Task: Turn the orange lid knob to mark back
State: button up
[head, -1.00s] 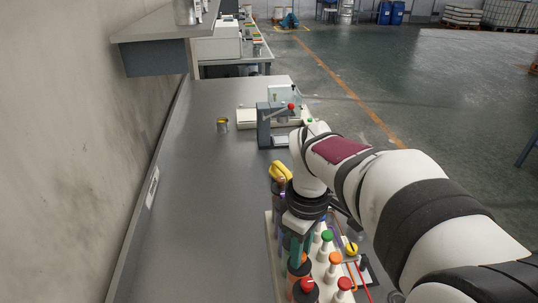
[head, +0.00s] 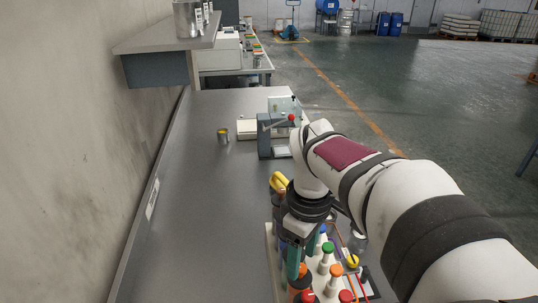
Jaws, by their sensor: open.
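An orange lid knob (head: 304,270) shows on a dark jar in the left row of a pale rack (head: 270,248). Its marks are too small or hidden to read. My gripper (head: 292,265) points down at this row, its teal fingers apart and partly in front of the jars. It looks very close to the orange knob; I cannot tell whether it touches. A red knob (head: 303,296) sits nearer, at the picture's lower edge.
White bottles with green (head: 327,247), orange (head: 336,270) and red caps stand close on the right. A yellow object (head: 278,181) lies beyond the rack. A small can (head: 222,135) and a grey device (head: 270,135) stand farther back. The bench's left side is clear.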

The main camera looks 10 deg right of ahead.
aim_at(301, 267)
notch_tip(301, 267, up, 14)
jog(key=shift+f, duration=0.15)
jog(key=s+a+f+m+y, duration=0.1)
jog(key=s+a+f+m, duration=0.1)
jog(key=s+f+m, duration=0.5)
jog(key=s+a+f+m, duration=0.2)
jog(key=s+f+m, duration=0.5)
jog(key=s+f, duration=0.4)
jog(key=shift+s+a+m+y, duration=0.15)
jog(key=shift+s+m+y, duration=0.15)
jog(key=shift+s+y, duration=0.15)
jog(key=shift+r, duration=0.1)
dwell(1.0)
